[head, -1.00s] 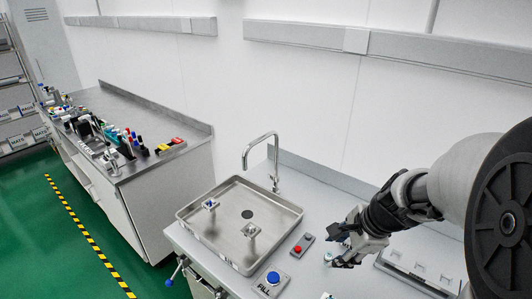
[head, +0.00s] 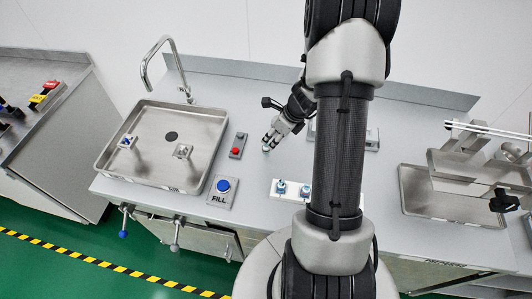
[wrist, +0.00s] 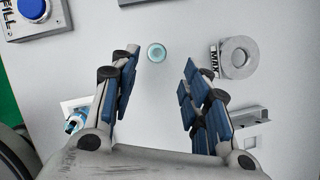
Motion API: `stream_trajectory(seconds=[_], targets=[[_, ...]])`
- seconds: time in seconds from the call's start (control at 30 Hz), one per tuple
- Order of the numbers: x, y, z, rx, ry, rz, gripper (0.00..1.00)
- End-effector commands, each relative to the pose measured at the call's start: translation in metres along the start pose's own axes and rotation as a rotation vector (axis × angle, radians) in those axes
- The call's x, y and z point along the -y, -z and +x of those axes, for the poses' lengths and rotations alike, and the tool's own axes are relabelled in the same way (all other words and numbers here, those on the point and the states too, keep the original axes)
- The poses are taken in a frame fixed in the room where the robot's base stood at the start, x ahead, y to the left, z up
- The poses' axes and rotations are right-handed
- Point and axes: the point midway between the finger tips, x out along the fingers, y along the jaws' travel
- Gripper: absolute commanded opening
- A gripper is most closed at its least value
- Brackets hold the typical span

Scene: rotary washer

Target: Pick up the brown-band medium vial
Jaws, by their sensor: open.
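My gripper (head: 275,139) is open and low over the grey counter, right of the sink. In the wrist view its blue-padded fingers (wrist: 159,75) are spread wide. A small round teal item (wrist: 156,53) lies between and slightly beyond the fingertips, seen from above and not held. I cannot tell whether it is a vial's top. No brown band can be made out in either view. A white holder (head: 294,197) in front of the gripper bears a blue-topped item (head: 281,187) and a teal-topped item (head: 305,189); my arm may hide part of it.
A steel sink (head: 108,165) with a tap (head: 145,70) stands at left. A FILL button box (head: 222,192) and a red-button box (head: 238,145) lie between sink and gripper. A steel basin (head: 425,215) is at right.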

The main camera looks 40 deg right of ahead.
Motion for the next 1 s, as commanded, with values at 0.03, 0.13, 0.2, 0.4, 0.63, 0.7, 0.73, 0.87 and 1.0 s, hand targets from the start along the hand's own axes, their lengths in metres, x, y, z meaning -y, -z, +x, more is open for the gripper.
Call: stream_trajectory(seconds=[0.03, 0.13, 0.2, 0.4, 0.63, 0.7, 0.73, 0.87, 1.0], targets=[[0.000, 0.001, 0.010, 0.000, -0.001, 0.000, 0.43], [0.000, 0.000, 0.018, 0.001, 0.000, -0.002, 0.43], [0.000, -0.001, 0.021, 0.001, 0.000, -0.002, 0.43], [-0.003, -0.001, 0.035, 0.000, -0.001, -0.002, 0.43], [-0.005, -0.003, 0.070, 0.000, -0.001, -0.001, 0.43], [-0.005, -0.003, 0.074, 0.000, -0.001, -0.001, 0.43], [-0.005, -0.003, 0.074, 0.000, -0.001, -0.001, 0.43], [-0.005, -0.004, 0.072, 0.001, 0.000, -0.001, 0.43], [-0.005, -0.004, 0.072, 0.001, 0.000, -0.002, 0.36]])
